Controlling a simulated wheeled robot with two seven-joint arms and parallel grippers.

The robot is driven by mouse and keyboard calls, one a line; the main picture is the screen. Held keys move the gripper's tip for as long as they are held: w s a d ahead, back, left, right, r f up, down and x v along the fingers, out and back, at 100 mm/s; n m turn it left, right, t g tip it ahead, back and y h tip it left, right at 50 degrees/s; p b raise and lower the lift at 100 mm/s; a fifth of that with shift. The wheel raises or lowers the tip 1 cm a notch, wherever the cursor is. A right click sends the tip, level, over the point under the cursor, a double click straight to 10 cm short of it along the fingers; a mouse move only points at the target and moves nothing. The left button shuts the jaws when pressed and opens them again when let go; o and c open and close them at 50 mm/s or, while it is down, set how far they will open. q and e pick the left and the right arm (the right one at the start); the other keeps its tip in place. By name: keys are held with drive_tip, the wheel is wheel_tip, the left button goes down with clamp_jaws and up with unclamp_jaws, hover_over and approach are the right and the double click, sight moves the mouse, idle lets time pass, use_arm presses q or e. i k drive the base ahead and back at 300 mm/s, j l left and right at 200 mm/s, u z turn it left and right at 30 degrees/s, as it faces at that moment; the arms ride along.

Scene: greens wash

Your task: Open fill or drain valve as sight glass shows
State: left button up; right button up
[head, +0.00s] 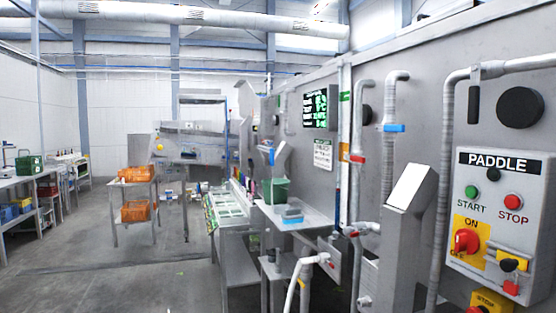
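A pipe with a blue valve handle (394,128) runs down the grey wall at right of centre. Left of it, another pipe carries a red valve handle (357,159). A small red-marked fitting (351,234) sits lower on the pipework. A pale upright strip (345,120) beside these pipes has green, red and blue marks; I cannot tell whether it is the sight glass, and no liquid level is readable. Whether any valve is open or shut is too small to tell. Neither of my grippers is in view.
A PADDLE control box (500,222) with start, stop and red rotary switch is close at right. A slanted grey post (408,215) stands before the pipes. A green tub (277,189) rests on a steel bench. Orange crates (137,173) sit on a cart; open floor (140,270) lies left.

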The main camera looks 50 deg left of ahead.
sight(359, 159)
drive_tip(key=u, duration=1.35)
drive_tip(key=z, duration=0.4)
drive_tip(key=i+j+z, duration=0.35)
drive_tip(key=j+z, duration=0.2)
drive_tip(key=i+j+z, duration=0.1)
drive_tip(key=j+z, duration=0.15)
drive_tip(key=j, duration=0.2)
